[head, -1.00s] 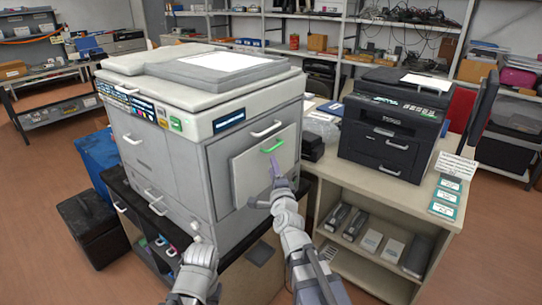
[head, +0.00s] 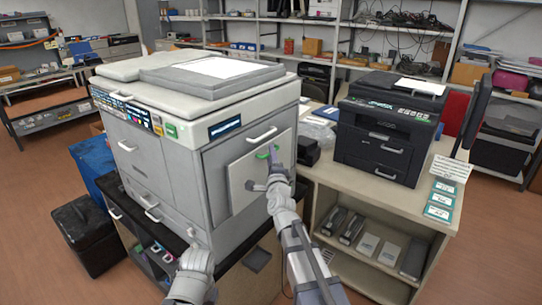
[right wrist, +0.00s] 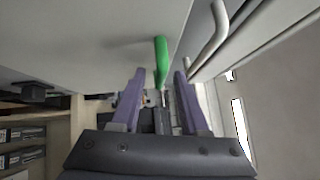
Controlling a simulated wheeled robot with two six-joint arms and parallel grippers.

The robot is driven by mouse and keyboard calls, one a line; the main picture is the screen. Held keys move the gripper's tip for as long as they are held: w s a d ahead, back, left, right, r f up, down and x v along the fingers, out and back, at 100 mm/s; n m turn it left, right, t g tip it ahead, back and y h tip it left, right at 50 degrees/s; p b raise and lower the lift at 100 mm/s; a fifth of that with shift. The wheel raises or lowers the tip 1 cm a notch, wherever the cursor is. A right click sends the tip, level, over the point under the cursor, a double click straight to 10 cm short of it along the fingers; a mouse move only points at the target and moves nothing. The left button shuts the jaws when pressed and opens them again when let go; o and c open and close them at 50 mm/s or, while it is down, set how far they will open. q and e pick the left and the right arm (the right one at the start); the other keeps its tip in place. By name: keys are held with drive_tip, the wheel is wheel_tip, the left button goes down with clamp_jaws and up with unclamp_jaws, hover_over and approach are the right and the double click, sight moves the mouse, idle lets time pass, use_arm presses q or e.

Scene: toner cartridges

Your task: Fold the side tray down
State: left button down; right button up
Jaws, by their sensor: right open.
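The side tray (head: 240,188) is a light grey panel upright against the right side of the large grey copier (head: 165,170). Its green handle (head: 263,152) is near the tray's top edge; the right wrist view also shows the green handle (right wrist: 161,62). My right gripper (head: 272,150) is at the handle, partly hiding it in the head view. In the wrist view its purple fingers (right wrist: 163,76) are apart, with the handle ahead and between their tips, not gripped. My left gripper (head: 192,250) is low before the copier's front; its jaws are too unclear to judge.
A grey bar handle (head: 262,136) sits on the copier just above the tray. A black printer (head: 388,125) stands on the beige shelf unit (head: 440,215) to the right. A blue bin (head: 93,160) and black case (head: 85,230) stand at left.

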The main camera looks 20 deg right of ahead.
clamp_jaws()
idle(0.4)
idle(1.1)
